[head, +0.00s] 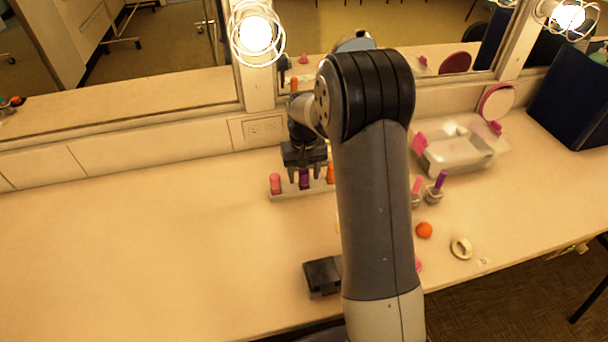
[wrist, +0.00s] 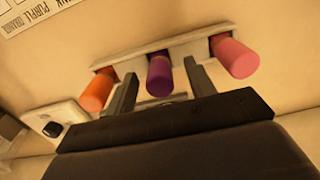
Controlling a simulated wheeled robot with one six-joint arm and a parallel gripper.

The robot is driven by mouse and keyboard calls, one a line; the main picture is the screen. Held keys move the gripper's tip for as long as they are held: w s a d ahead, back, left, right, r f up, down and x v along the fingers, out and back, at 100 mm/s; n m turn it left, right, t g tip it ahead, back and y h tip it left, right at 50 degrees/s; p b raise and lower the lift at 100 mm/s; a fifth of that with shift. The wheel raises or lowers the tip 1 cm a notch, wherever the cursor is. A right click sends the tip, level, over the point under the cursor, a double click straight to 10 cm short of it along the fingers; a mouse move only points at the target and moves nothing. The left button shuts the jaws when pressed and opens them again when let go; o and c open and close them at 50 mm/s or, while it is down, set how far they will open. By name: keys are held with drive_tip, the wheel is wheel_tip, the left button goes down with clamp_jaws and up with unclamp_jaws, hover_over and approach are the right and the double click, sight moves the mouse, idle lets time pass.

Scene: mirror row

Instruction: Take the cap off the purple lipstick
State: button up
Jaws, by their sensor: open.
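The purple lipstick (head: 304,179) stands upright in a pale rack (head: 288,194) near the wall, between a pink lipstick (head: 275,184) and an orange one (head: 331,172). In the wrist view the purple lipstick (wrist: 159,76) sits in the middle of the rack (wrist: 142,54), with orange (wrist: 98,90) on the left and pink (wrist: 235,56) on the right. My gripper (wrist: 160,82) is open, with one finger on each side of the purple lipstick. I cannot tell whether the fingers touch it. In the head view my gripper (head: 304,176) is at the purple lipstick's top.
A dark block (head: 322,277) lies at the front. Right of my arm are an orange ball (head: 424,230), a pale ring (head: 461,248), another purple stick (head: 440,180) in a holder and a clear box (head: 458,152). The left counter is clear. Mirrors and lamps line the back.

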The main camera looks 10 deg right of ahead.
drive_tip(key=shift+c, duration=0.4)
drive_tip(key=c, duration=0.9)
drive_tip(key=shift+c, duration=0.2)
wheel_tip(320, 180, up, 10)
drive_tip(key=shift+r, duration=0.1)
wheel_tip(320, 180, up, 4)
drive_tip(key=p, duration=0.4)
hover_over(304, 171)
drive_tip(key=shift+r, duration=0.15)
idle(0.5)
